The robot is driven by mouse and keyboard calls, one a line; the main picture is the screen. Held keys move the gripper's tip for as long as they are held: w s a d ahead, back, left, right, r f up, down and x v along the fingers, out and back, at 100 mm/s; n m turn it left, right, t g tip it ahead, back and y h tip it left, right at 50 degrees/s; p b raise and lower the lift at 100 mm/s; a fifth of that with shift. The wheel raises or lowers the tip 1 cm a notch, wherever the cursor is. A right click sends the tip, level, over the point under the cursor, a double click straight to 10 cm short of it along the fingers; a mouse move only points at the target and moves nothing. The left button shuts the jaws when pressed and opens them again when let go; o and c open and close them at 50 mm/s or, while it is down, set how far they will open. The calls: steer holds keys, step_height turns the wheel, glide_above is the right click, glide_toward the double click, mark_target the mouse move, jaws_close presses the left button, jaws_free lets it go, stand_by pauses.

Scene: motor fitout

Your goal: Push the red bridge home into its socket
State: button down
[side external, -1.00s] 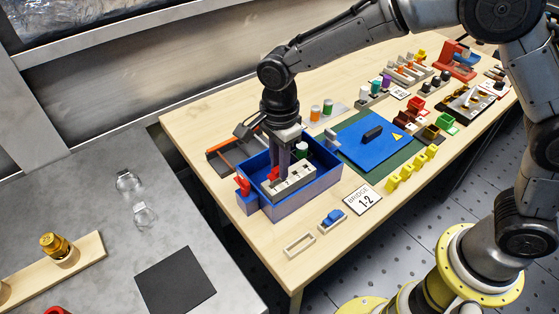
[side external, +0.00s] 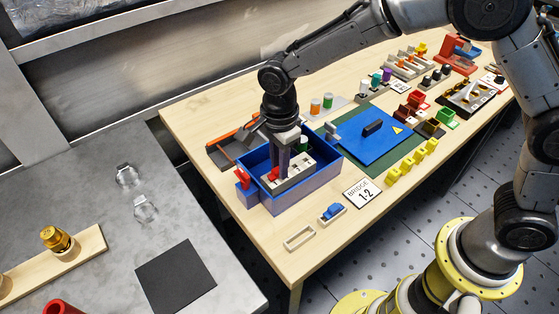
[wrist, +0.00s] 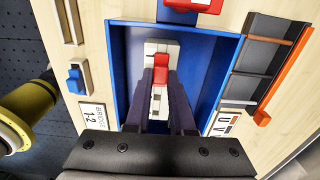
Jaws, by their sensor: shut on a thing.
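The red bridge (wrist: 161,72) is between the fingers of my gripper (wrist: 163,90), which is shut on it. In the side view the red bridge (side external: 274,175) shows at the left of my gripper (side external: 285,172). A white terminal block (wrist: 160,47) with dark slots lies inside the blue-walled box (wrist: 226,60). The bridge is over the middle of the block and appears to touch it. Its lower end and the socket are hidden, so I cannot tell how deep it sits.
The box walls stand close around my fingers. A red part (side external: 243,179) is on the box's left outer side. A blue bridge (side external: 332,211) sits in a holder beside the BRIDGE 1-2 card (side external: 362,195). An empty holder (side external: 299,238) is nearer the table edge.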

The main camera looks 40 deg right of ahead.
steer(key=shift+f, duration=0.1)
steer(key=c, duration=0.7)
jaws_free()
step_height(320, 180, up, 14)
steer(key=shift+f, duration=0.1)
